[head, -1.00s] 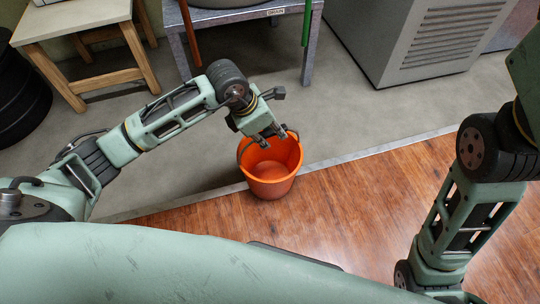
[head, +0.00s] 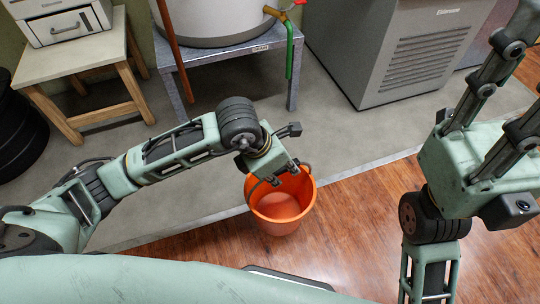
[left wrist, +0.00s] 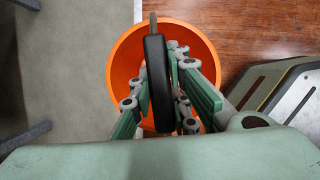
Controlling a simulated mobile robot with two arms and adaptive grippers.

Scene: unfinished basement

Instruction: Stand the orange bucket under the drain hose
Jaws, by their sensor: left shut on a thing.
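The orange bucket (head: 282,222) is upright by the strip between the concrete and wooden floors; I cannot tell if it is clear of the floor. My left gripper (head: 288,178) is over its rim, shut on the black handle grip (left wrist: 158,85), which stands between the fingers in the left wrist view. The bucket's orange rim (left wrist: 118,65) shows around them. The green drain hose (head: 290,55) hangs from the brass valve of a white tank, beyond the bucket. My right gripper (head: 522,78) is at the right, empty, its fingers apart and partly out of frame.
The tank (head: 215,22) stands on a grey metal stand (head: 225,55). A grey machine (head: 390,55) stands right of it. A wooden stool (head: 75,45) and black tyres (head: 20,125) are at left. Concrete floor (head: 335,125) before the stand is clear.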

